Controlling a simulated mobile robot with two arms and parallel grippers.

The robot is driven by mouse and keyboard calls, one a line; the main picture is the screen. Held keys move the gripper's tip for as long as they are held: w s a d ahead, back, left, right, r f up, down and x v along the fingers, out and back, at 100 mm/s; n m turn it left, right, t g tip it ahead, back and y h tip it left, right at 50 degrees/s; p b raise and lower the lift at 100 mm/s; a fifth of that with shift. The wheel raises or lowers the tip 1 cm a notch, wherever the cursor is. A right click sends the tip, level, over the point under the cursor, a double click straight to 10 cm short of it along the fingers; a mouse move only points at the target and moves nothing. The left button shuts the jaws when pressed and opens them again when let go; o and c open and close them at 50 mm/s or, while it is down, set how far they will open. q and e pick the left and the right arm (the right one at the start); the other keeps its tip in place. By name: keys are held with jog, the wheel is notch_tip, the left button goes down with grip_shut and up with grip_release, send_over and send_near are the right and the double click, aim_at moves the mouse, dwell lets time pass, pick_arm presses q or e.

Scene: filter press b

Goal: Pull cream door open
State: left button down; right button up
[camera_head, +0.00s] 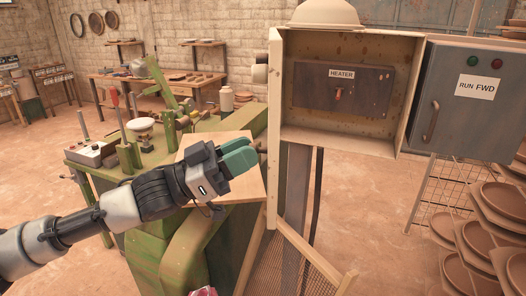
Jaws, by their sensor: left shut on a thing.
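The cream door (272,130) shows nearly edge-on as a tall narrow strip at the left side of an open cream box (412,95). It stands swung out towards me. My right gripper is not in view.
A grey RUN FWD cabinet (464,105) with a handle stands at the right. A green machine (170,245) with a tan board (247,184) lies under my left arm. Stacked brown plates (475,245) fill the lower right. A wooden mesh frame (290,265) stands below the box.

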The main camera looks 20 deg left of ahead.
pick_arm(q)
jog(key=s+a+m+g+h, duration=0.1)
jog(key=a, duration=1.2)
jog(key=shift+s+r+b, duration=0.2)
jog(key=shift+r+b, duration=0.1)
jog(key=shift+r, duration=0.05)
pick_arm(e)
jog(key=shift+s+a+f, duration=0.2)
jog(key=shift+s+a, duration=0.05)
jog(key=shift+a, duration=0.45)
pick_arm(q)
jog(key=c, duration=1.2)
grip_release()
jog(key=shift+w, duration=0.2)
jog(key=shift+o, duration=1.2)
jog(key=shift+w+d+f, duration=0.2)
jog(key=shift+w, duration=0.1)
jog(key=shift+s+d+f, duration=0.1)
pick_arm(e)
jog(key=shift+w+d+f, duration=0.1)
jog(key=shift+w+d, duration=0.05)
